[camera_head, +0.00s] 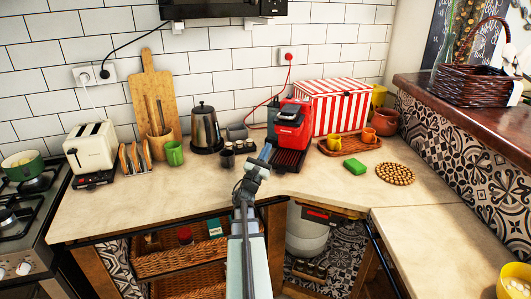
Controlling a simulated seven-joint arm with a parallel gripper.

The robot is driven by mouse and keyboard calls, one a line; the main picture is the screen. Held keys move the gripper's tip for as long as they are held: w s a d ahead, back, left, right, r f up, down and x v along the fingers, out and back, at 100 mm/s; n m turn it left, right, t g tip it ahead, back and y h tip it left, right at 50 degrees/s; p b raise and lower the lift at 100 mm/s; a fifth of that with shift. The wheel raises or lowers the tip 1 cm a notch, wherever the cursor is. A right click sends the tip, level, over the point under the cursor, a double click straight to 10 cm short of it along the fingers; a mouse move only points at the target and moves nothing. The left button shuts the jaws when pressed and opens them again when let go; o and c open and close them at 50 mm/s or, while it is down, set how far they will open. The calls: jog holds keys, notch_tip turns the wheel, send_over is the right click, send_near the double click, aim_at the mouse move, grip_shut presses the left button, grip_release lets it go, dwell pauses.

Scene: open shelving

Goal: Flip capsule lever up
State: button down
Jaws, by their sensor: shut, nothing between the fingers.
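The red capsule coffee machine (293,122) stands on the counter against the back, right of centre, with a black drip tray (288,160) at its front. Its lever is too small to make out, so I cannot tell its position. My gripper (266,152) is in front of the machine and to its left in the picture, at the end of my raised arm. Its fingers are shut and empty. It appears apart from the machine, but the depth between them is hard to judge.
A striped red-and-white box (335,108) stands close on the machine's right. Small dark cups (228,156) and a kettle (205,130) are to its left. The front counter is clear.

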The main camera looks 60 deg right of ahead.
send_near(289, 114)
jog(key=w+f, duration=0.2)
jog(key=w, duration=0.1)
jog(key=shift+s+d+r, duration=0.15)
jog(key=shift+d+r, duration=0.15)
jog(key=shift+r, duration=0.45)
jog(key=shift+s+d+r, duration=0.1)
jog(key=shift+d+r, duration=0.2)
jog(key=shift+r, duration=0.4)
jog(key=shift+s+d+r, duration=0.15)
jog(key=shift+d+r, duration=0.2)
jog(key=shift+r, duration=0.4)
jog(key=shift+r, duration=0.15)
jog(key=shift+a+r+y, duration=0.1)
jog(key=shift+r+y, duration=0.15)
jog(key=shift+y, duration=0.05)
